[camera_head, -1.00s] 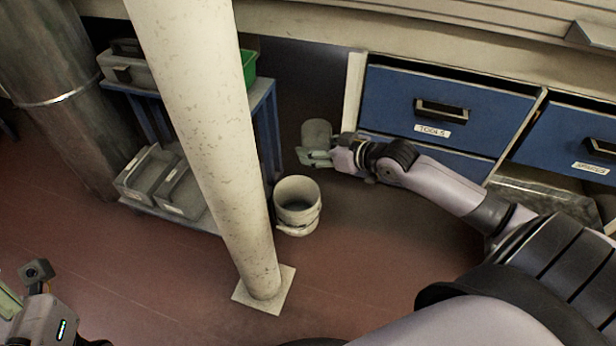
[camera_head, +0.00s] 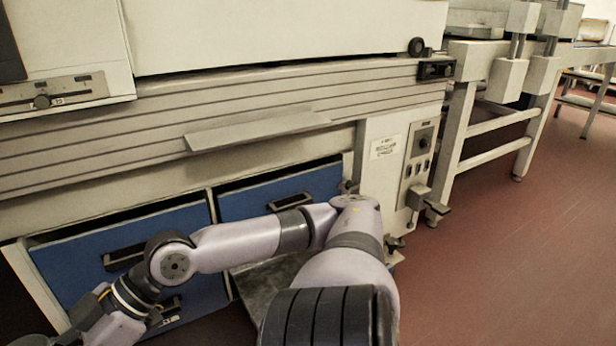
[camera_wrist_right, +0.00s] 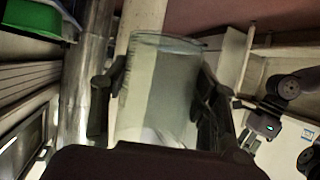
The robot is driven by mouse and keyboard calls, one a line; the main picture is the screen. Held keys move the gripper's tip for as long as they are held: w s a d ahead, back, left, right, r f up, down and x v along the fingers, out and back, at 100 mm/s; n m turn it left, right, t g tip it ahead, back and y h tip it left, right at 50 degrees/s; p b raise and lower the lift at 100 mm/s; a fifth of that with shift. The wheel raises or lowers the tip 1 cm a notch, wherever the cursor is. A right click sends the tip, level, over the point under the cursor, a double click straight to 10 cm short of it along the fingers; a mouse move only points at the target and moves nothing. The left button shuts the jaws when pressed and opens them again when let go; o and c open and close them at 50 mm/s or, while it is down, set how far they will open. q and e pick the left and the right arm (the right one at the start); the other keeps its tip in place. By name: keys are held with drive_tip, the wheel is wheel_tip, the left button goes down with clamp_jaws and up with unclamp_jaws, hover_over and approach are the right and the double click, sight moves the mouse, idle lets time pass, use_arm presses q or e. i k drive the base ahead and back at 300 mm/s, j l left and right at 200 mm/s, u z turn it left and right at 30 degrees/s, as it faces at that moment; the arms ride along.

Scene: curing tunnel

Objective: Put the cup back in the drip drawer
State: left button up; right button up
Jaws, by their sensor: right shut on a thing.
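The cup (camera_wrist_right: 172,88), pale and translucent, is between the two dark fingers of my right gripper (camera_wrist_right: 158,75) in the right wrist view. The fingers press on its opposite sides. In the head view my right arm reaches to the lower left and its gripper is out of frame. A left blue drawer (camera_head: 75,262) and a right blue drawer (camera_head: 275,192) sit under the bench. No readable label shows which is the drip drawer. My left gripper (camera_wrist_right: 250,108) seems to show at the right of the wrist view; its fingers are unclear.
A grey metal surface (camera_head: 262,285) lies low under the right drawer. A control panel (camera_head: 420,150) with protruding knobs stands right of the drawers. A flat ledge (camera_head: 258,130) juts out above them. The red floor (camera_head: 500,240) at the right is clear.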

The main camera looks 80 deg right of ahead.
sight(282, 291)
drive_tip(key=k+l, duration=0.2)
drive_tip(key=l, duration=0.2)
drive_tip(key=k+l, duration=0.15)
drive_tip(key=l, duration=0.25)
drive_tip(key=k+l, duration=0.2)
drive_tip(key=l, duration=0.2)
drive_tip(key=k+l, duration=0.2)
drive_tip(key=l, duration=0.15)
drive_tip(key=k+l, duration=0.15)
drive_tip(key=l, duration=0.25)
drive_tip(key=k+l, duration=0.2)
drive_tip(key=l, duration=0.2)
